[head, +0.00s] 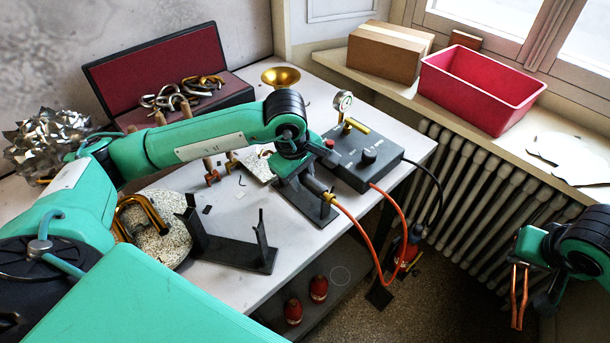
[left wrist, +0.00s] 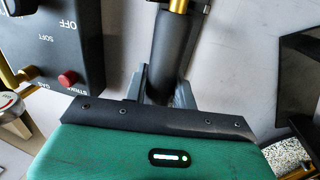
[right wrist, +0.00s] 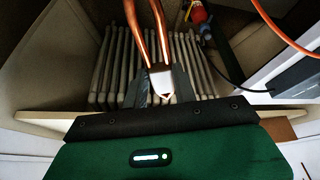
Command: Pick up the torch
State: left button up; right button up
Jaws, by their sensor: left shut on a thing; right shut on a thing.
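The torch (head: 318,188) has a dark handle and a brass fitting where an orange hose joins it. It is at a dark stand (head: 308,208) on the worktable. My left gripper (head: 302,178) is shut on the torch; its fingers sit on both sides of the dark handle (left wrist: 172,50) in the left wrist view. I cannot tell whether the torch still touches the stand. My right gripper (head: 522,262) is shut on a two-legged copper piece (head: 518,298), off the table at the right. The copper piece (right wrist: 140,40) also shows in the right wrist view.
A black control box (head: 362,157) with a gauge (head: 342,100) stands behind the torch. The orange hose (head: 385,275) hangs over the table's edge. An empty dark cradle (head: 235,250) and a round speckled pad (head: 165,250) are nearer. A radiator (head: 475,185) lines the window wall.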

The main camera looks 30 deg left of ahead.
pick_arm(q)
jog(key=shift+r, duration=0.1)
notch_tip(320, 180, up, 20)
jog(key=b, duration=0.1)
dwell(0.5)
